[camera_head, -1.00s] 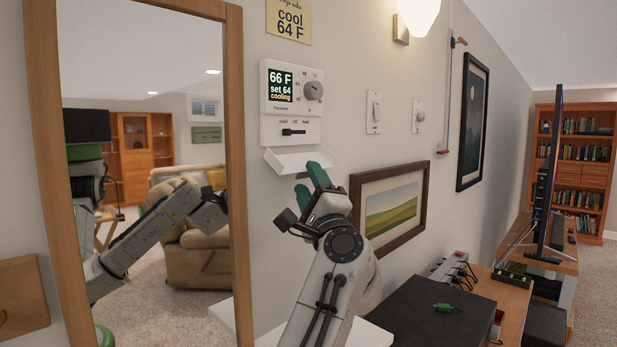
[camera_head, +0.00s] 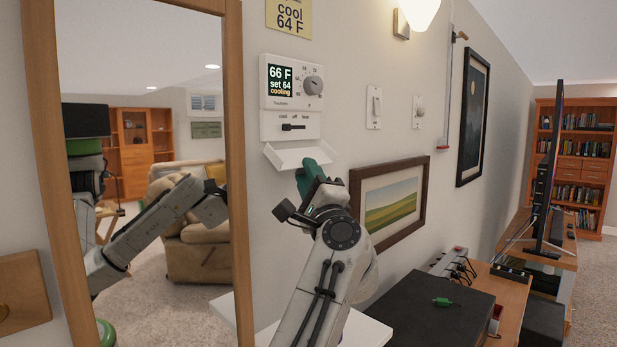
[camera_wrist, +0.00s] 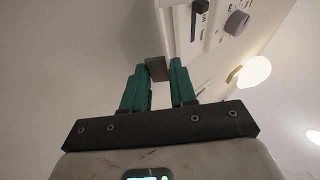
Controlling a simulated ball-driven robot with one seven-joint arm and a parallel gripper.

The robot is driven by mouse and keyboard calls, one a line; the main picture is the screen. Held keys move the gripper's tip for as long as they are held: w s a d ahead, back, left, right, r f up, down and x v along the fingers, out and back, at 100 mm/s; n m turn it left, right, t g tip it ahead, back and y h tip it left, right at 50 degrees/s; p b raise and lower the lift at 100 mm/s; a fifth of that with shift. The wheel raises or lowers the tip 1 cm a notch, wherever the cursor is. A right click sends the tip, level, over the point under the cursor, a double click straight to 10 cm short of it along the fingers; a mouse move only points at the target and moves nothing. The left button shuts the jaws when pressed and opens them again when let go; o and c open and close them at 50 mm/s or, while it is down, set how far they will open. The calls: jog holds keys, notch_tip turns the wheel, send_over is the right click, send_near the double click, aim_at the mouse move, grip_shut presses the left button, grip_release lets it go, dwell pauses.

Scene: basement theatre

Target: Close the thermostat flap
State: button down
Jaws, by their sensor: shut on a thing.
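The white thermostat (camera_head: 291,97) is on the wall, with a lit display, a round dial and a slider. Its white flap (camera_head: 284,156) is open, sticking out from the wall below the body. My gripper (camera_head: 312,170) is at the flap's right front part, its green fingers shut. In the wrist view, the fingertips (camera_wrist: 159,75) close on a small dark grey block (camera_wrist: 156,68), which seems to be a tab on the flap. The thermostat's slider and dial (camera_wrist: 237,22) show above right there. The fingers hide part of the flap's front edge.
A wood-framed mirror (camera_head: 236,180) stands left of the thermostat and reflects my arm. A framed landscape (camera_head: 392,203) hangs close to the right of my wrist. Light switches (camera_head: 374,108) are right of the thermostat. A black box (camera_head: 430,312) stands lower right.

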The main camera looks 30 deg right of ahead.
jog(key=shift+s+r+p, duration=0.1)
jog(key=shift+r+p, duration=0.15)
jog(key=shift+p, duration=0.45)
jog(key=r+n+g+p, duration=0.1)
jog(key=p, duration=0.2)
jog(key=s+g+y+p, duration=0.1)
jog(key=p, duration=0.2)
jog(key=r+n+g+p, duration=0.1)
jog(key=g+p, duration=0.1)
jog(key=p, duration=0.2)
jog(key=shift+s+d+r+n+y, duration=0.3)
jog(key=shift+s+d+r, duration=0.05)
jog(key=shift+s+d, duration=0.05)
jog(key=n+g+h+p, duration=0.2)
jog(key=n+g+p, duration=0.3)
jog(key=g, duration=0.8)
send_near(317, 161)
jog(key=w, duration=0.1)
jog(key=shift+w+a+r+g+p, duration=0.2)
jog(key=shift+w+r+g, duration=0.15)
jog(key=shift+r+g, duration=0.2)
jog(key=shift+w+a+r+g+p, duration=0.15)
jog(key=shift+w+r+g, duration=0.2)
jog(key=shift+g, duration=0.3)
jog(key=c, duration=0.9)
grip_release()
jog(key=shift+r, duration=0.1)
jog(key=shift+c, duration=0.2)
